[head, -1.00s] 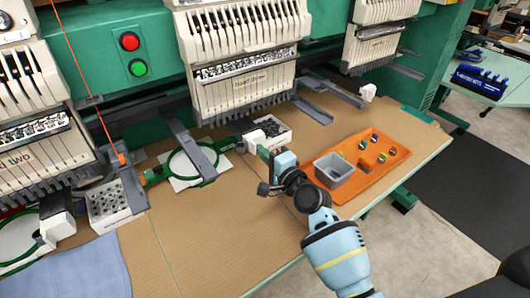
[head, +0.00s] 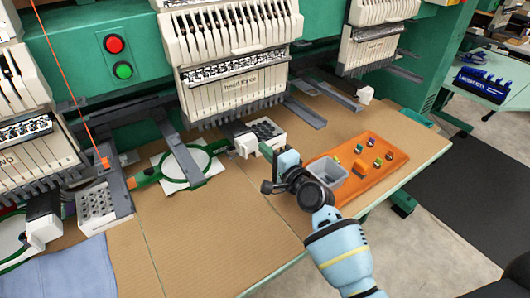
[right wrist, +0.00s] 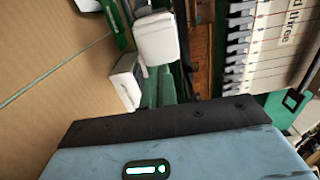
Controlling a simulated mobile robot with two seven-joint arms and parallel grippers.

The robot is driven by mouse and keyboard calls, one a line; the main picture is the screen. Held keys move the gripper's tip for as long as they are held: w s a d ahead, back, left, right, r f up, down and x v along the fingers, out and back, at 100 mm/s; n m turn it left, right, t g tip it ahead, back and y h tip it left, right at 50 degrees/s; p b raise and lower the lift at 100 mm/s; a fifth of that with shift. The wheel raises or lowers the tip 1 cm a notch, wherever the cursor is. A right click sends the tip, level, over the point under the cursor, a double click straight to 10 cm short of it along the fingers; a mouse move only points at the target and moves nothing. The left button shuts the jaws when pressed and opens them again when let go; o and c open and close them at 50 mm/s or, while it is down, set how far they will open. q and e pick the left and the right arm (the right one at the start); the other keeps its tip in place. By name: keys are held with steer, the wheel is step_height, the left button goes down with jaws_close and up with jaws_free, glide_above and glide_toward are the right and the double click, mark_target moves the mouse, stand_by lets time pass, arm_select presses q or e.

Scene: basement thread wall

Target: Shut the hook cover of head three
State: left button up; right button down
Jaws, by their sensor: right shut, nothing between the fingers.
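Head three (head: 237,85) is the middle cream machine head, and its name also shows in the right wrist view (right wrist: 292,22). Below it, a white block that looks like its hook cover (head: 247,146) sits at the end of the lower arm. In the right wrist view, white blocks show at the upper middle (right wrist: 156,38) and just below it; I cannot tell whether the cover is open. My right gripper (head: 264,150) is shut and empty, its narrow green fingers close beside the white block. Contact cannot be told. My left gripper is out of view.
A white box with holes (head: 268,129) stands behind the fingers. An orange tray (head: 352,192) with a grey bin (head: 327,171) and several small spools lies right of my wrist. A green hoop (head: 205,160) is at left. The brown table front (head: 215,235) is clear.

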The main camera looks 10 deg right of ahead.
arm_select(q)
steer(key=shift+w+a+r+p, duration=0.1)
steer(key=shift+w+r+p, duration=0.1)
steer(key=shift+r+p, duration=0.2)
arm_select(e)
steer(key=s, duration=1)
